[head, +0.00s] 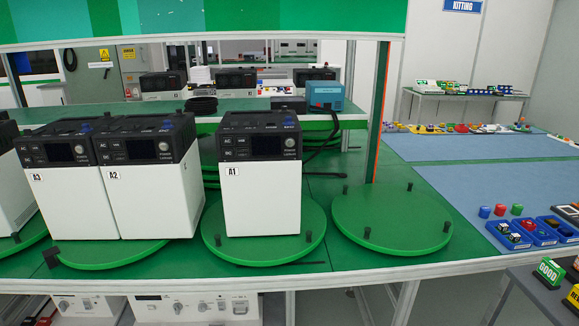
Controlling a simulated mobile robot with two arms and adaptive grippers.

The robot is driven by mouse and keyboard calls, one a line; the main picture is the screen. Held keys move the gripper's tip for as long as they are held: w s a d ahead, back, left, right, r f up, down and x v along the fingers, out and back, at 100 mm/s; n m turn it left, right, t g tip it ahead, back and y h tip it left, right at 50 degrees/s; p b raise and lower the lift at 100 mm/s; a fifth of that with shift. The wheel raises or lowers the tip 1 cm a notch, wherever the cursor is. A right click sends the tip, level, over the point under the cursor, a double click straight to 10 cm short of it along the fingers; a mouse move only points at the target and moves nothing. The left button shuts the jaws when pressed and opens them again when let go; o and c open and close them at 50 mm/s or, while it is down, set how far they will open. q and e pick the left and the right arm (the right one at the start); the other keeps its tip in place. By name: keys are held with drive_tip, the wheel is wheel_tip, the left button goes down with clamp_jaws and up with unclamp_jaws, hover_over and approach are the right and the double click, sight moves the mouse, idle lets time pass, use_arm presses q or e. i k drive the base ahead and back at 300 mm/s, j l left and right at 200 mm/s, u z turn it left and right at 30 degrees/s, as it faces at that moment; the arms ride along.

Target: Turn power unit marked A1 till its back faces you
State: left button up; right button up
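The power unit marked A1 (260,200) stands upright on a green round turntable (222,248) in the middle of the bench. It has a white body and a black top section. Its face with the A1 label, a small screen and buttons points toward me, slightly turned. Its back is hidden. Neither of my grippers shows in the head view, and nothing is touching the unit.
Power units A2 (155,196) and A3 (72,205) stand close together at left. An empty turntable (392,218) with black pegs is at right, beside a green post (380,110). Blue part bins (507,235) lie farther right. A green panel spans overhead.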

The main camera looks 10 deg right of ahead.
sight(259, 251)
drive_tip(key=i+l, duration=0.1)
drive_tip(key=l, duration=0.4)
drive_tip(key=i+l+u, duration=0.1)
drive_tip(key=l, duration=0.35)
drive_tip(key=i+l, duration=0.15)
drive_tip(key=l, duration=0.35)
drive_tip(key=i+l+u, duration=0.1)
drive_tip(key=l, duration=0.4)
